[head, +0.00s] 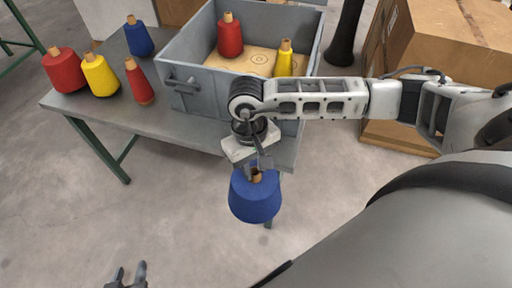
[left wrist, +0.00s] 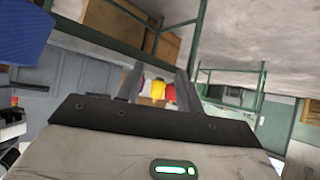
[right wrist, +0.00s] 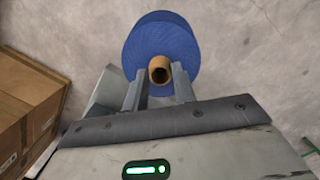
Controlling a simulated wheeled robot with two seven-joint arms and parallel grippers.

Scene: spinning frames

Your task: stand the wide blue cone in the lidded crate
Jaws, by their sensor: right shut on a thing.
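The wide blue cone (head: 255,196) hangs upright in front of the table, above the floor. My right gripper (head: 255,168) is shut on its tan top; the right wrist view shows that tube end (right wrist: 159,69) between the fingers and the blue body (right wrist: 160,38) beyond. The grey crate (head: 186,95) stands open-topped on the table, behind my right arm. Inside it a red cone (head: 230,38) and a yellow cone (head: 284,62) stand on a tan floor with ring marks (head: 259,58). My left gripper (head: 128,275) is low at the front left, open and empty, fingers apart (left wrist: 158,88).
On the grey table (head: 70,101), left of the crate, stand a wide red cone (head: 63,70), a wide yellow cone (head: 100,75), a slim red cone (head: 139,82) and a smaller blue cone (head: 138,38). Cardboard boxes (head: 450,45) stand at the right. The floor in front is clear.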

